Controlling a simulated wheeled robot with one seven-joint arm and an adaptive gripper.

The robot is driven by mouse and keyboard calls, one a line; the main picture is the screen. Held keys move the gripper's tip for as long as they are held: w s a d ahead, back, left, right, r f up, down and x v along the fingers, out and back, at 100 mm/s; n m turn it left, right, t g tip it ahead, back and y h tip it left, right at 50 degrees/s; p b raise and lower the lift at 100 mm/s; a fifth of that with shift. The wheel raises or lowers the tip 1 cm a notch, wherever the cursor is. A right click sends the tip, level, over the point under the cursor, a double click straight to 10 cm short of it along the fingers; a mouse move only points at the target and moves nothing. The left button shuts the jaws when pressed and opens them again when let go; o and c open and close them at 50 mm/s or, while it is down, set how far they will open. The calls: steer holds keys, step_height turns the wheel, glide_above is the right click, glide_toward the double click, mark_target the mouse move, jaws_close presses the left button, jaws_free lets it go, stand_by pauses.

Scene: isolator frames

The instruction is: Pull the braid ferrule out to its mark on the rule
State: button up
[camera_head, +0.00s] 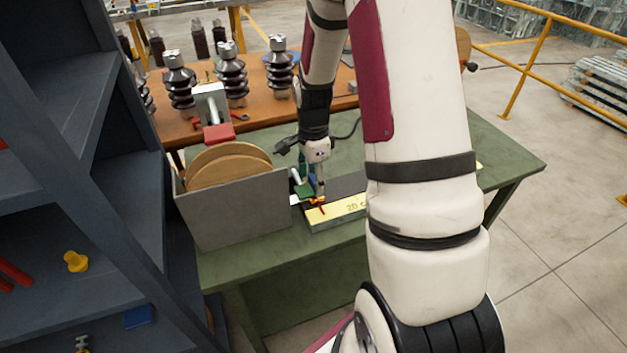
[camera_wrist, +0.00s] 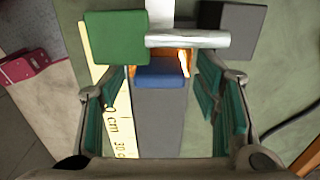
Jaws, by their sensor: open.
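My gripper (camera_head: 318,192) is low over the yellow rule (camera_head: 345,209), at its left end near the reel box. In the wrist view my gripper (camera_wrist: 163,88) is open, with teal pads either side of a grey strip. A blue block (camera_wrist: 160,73) with bright orange edges lies between the fingertips, apart from the pads. Beyond it is a silver cylinder (camera_wrist: 187,38) between a green block (camera_wrist: 117,38) and a dark grey block (camera_wrist: 233,32). I cannot tell surely which part is the ferrule. The rule also shows in the wrist view (camera_wrist: 122,128), left of the strip.
A grey box (camera_head: 235,215) with wooden reels (camera_head: 228,165) stands left of my gripper on the green table (camera_head: 510,150). Ribbed insulators (camera_head: 232,75) stand on an orange bench behind. Dark shelving (camera_head: 75,130) is close at left. A dark cable (camera_head: 345,135) lies behind my gripper.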

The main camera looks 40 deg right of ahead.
steer(key=shift+f, duration=0.6)
